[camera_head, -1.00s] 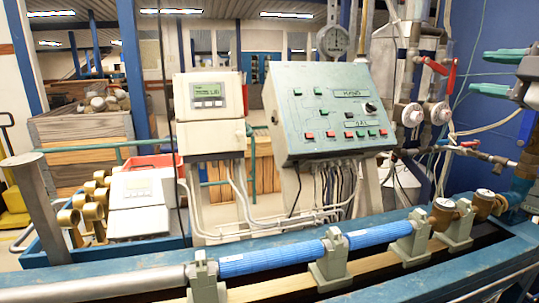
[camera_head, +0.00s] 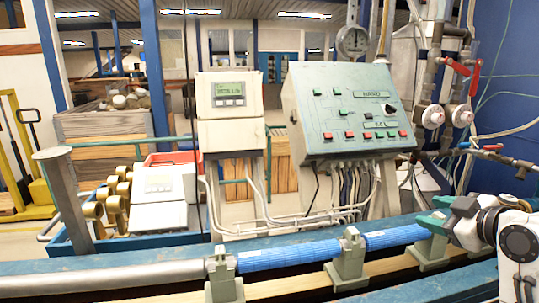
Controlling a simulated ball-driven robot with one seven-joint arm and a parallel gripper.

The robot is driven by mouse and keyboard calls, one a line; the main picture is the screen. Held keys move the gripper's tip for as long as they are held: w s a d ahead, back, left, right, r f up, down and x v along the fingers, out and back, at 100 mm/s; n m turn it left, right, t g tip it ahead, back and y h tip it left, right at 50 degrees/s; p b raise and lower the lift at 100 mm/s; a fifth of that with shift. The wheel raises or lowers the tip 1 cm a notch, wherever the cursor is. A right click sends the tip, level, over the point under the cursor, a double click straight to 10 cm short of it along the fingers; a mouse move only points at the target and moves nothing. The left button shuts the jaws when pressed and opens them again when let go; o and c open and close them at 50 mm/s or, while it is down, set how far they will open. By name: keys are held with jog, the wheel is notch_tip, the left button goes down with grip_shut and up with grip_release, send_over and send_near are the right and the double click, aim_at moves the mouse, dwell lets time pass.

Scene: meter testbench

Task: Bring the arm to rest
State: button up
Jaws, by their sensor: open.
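My arm shows at the lower right, with a white and grey link and a dark wrist. My gripper (camera_head: 434,222) is at its left end, with teal fingers seen nearly edge-on. It is open, with nothing seen held in it. It appears in front of or just above a grey-green clamp (camera_head: 430,252) on the pipe bench; whether it touches the clamp or the blue pipe (camera_head: 398,236) cannot be told. The brass fittings at the right end of the pipe are hidden behind my arm.
A green control panel (camera_head: 345,110) and a white meter box (camera_head: 230,105) stand behind the bench. Valves with red handles (camera_head: 475,75) and gauges are at the upper right. A blue tray (camera_head: 125,245) with brass fittings is at the left. Space above the pipe's left part is clear.

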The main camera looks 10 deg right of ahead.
jog(key=s+a+f+m+g, duration=0.2)
jog(key=s+a+f, duration=0.2)
jog(key=f, duration=0.4)
jog(key=s+a+f+m+g, duration=0.15)
jog(key=s+a+f, duration=0.25)
jog(key=f, duration=0.5)
jog(key=s+a+f+m+g, duration=0.1)
jog(key=s+a+f+g, duration=0.25)
jog(key=f, duration=0.45)
jog(key=s+a+f+m+g, duration=0.1)
jog(key=s+f+g, duration=0.1)
jog(key=s+f, duration=0.2)
jog(key=s+a+f+m+g, duration=0.1)
jog(key=s+f, duration=0.2)
jog(key=s, duration=0.8)
jog(key=s+a+f+m+g+h, duration=0.1)
jog(key=s+f, duration=0.3)
jog(key=s, duration=0.4)
jog(key=shift+s+a+f+g, duration=0.2)
jog(key=shift+a+f+g, duration=0.15)
jog(key=shift+g, duration=0.45)
jog(key=shift+m, duration=0.25)
jog(key=shift+c, duration=0.3)
